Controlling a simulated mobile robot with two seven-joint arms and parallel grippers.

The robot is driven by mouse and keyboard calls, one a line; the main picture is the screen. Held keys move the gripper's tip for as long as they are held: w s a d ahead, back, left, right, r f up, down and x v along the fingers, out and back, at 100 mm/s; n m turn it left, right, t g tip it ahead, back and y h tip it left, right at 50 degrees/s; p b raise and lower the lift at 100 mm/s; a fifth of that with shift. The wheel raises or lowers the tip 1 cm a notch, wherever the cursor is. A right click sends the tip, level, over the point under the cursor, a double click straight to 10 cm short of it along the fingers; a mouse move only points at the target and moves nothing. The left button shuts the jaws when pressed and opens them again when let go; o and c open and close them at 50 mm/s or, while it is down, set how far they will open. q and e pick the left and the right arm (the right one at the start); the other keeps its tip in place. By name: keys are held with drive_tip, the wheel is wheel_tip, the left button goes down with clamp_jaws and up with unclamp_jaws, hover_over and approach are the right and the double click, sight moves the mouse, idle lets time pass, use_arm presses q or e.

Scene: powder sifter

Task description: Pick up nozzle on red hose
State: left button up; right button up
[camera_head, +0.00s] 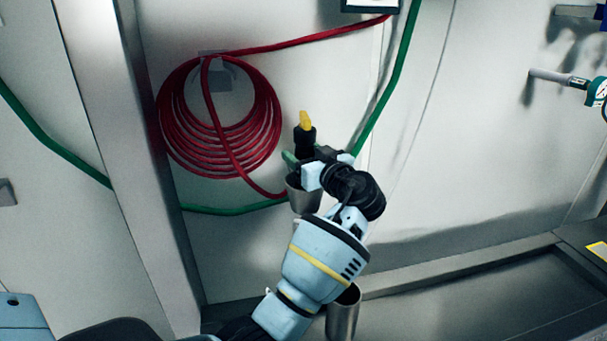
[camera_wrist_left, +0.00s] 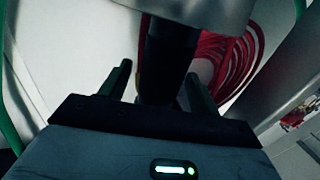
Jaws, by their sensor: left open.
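The nozzle (camera_head: 305,136) is black with a yellow tip and stands upright in a metal cup (camera_head: 303,198) on the wall. The red hose (camera_head: 262,150) hangs in a coil on a wall hook, and its lower end runs to the cup. My left gripper (camera_head: 303,157) is at the nozzle, just above the cup, and hides part of both. In the left wrist view the black nozzle body (camera_wrist_left: 168,60) stands between the two green fingers of my open gripper (camera_wrist_left: 158,84), with gaps showing at the sides. My right gripper is out of view.
A green hose (camera_head: 395,75) runs along the wall behind. A metal post (camera_head: 128,130) stands left of the coil. A second metal cup (camera_head: 343,312) is below my left arm. A fitting with a grey pipe (camera_head: 555,77) sticks out at the right.

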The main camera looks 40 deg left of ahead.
use_arm(q)
drive_tip(key=shift+w+a, duration=0.1)
drive_tip(key=shift+a, duration=0.15)
drive_tip(key=shift+c, duration=0.2)
clamp_jaws()
